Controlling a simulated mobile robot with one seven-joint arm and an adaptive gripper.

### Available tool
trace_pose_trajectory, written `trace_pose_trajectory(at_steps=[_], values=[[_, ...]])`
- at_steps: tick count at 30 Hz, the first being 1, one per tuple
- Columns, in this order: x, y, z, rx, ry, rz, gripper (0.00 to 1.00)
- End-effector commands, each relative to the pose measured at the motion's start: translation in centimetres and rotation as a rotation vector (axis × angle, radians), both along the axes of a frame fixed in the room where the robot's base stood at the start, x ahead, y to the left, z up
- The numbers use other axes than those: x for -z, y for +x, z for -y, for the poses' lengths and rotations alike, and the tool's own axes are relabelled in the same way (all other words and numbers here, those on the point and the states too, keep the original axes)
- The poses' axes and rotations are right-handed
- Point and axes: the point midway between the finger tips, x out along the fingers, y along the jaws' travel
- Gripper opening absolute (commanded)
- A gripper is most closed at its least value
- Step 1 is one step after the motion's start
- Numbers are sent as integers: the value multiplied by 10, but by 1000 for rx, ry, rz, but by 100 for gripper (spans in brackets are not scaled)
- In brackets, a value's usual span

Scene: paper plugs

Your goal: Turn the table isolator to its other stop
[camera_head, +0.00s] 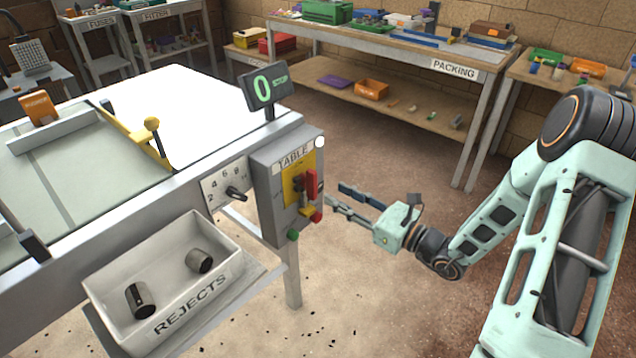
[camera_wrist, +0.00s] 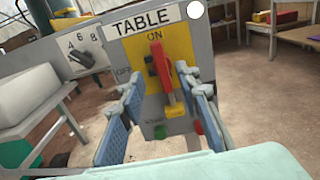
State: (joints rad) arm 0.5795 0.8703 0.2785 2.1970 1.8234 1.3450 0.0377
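The table isolator is a red handle (camera_head: 311,185) on a yellow plate (camera_wrist: 178,48), on the front of a grey box labelled TABLE (camera_head: 267,190). In the wrist view the red handle (camera_wrist: 161,66) stands nearly upright toward the ON mark, and an OFF mark is at the left. A small yellow piece (camera_wrist: 174,109) sits at the lower right of the plate. My gripper (camera_head: 335,198) is in front of the box, open and empty. In the wrist view its blue fingers (camera_wrist: 160,88) stand apart on either side of the handle; I see no clear contact.
A green button (camera_head: 293,235) and a red button (camera_head: 317,216) sit low on the box. A numbered dial (camera_head: 235,192) and a rejects bin (camera_head: 222,286) with two dark plugs are to the left. Open floor lies right of the box.

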Motion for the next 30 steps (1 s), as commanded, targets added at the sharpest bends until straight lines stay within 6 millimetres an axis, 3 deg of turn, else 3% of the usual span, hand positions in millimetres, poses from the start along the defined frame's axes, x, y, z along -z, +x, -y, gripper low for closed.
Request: trace_pose_trajectory(at_steps=[6,12,24,30], values=[[1,26,-35,-4,-1,2,30],[1,42,-55,-3,-2,1,30],[1,48,-61,-1,-3,-1,30],[1,47,-61,-1,-3,-1,10]])
